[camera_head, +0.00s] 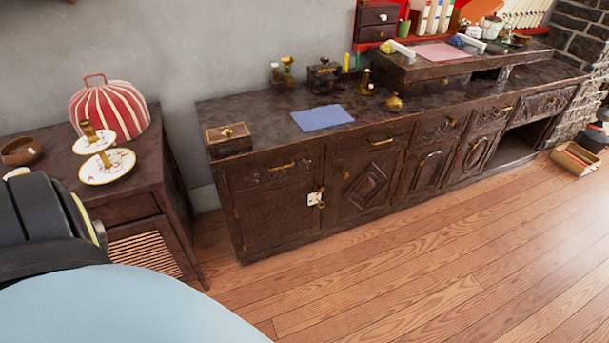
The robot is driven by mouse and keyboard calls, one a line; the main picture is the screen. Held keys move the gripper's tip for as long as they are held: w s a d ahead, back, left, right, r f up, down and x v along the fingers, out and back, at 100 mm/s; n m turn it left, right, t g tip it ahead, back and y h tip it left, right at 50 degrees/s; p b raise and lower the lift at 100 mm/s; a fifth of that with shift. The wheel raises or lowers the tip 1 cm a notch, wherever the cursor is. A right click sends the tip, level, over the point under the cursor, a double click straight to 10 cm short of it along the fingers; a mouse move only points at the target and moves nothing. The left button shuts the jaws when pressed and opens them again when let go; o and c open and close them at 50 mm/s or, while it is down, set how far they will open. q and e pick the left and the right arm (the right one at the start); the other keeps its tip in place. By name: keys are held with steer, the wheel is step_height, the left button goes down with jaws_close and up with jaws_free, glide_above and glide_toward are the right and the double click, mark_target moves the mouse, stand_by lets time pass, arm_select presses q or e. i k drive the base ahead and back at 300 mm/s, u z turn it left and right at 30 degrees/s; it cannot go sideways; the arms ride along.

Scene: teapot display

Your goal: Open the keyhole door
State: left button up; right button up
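The door with the keyhole plate (276,216) is at the left end of the long dark wooden cabinet (345,180). It looks closed, flush with the cabinet front. A small pale lock plate (315,198) with brass-coloured metal sits at its right edge; whether a key is in it is too small to tell. Neither of my grippers shows in the head view. Only a dark and light-blue part of my body fills the lower left corner.
A blue cloth (321,117) and a wooden box (228,139) lie on the cabinet top. A smaller cabinet (128,208) at left bears a striped red-and-white cover (112,105) and plates (107,166). The wooden floor (420,270) before the long cabinet is clear.

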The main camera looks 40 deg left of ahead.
mark_target(269, 219)
steer(key=z, duration=0.05)
steer(key=k, duration=0.1)
steer(key=u, duration=1.3)
